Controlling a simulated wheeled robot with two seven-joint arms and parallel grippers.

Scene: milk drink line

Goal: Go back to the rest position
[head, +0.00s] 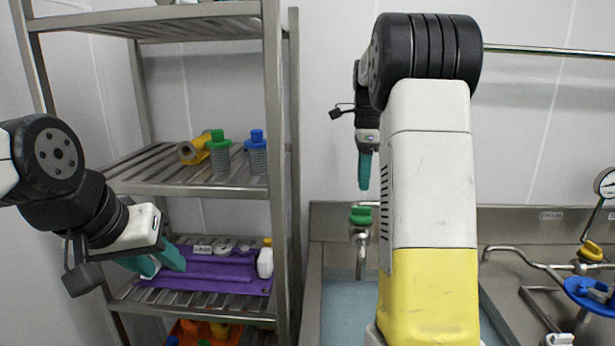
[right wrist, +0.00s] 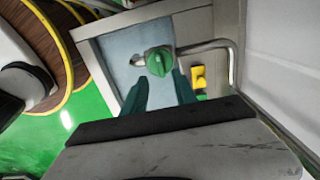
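My left gripper (head: 168,264) is at the left of the head view, in front of the lower part of the steel rack. Its teal fingers are apart, with nothing visible between them. My right gripper (head: 364,186) points down above the green tap handle (head: 361,215) over the sink. Only its teal fingertips and part of its wrist show in the head view, behind my arm. In the right wrist view its two fingers (right wrist: 160,78) are apart, and the green handle (right wrist: 158,62) shows beyond their tips. No gap is filled by a held thing.
The steel rack (head: 205,188) holds green and blue capped fittings, a yellow part and a purple mat (head: 210,283) with small items and a white bottle (head: 265,262). The sink (head: 338,295) lies below the tap. Pipes and a blue valve wheel (head: 590,295) are at right.

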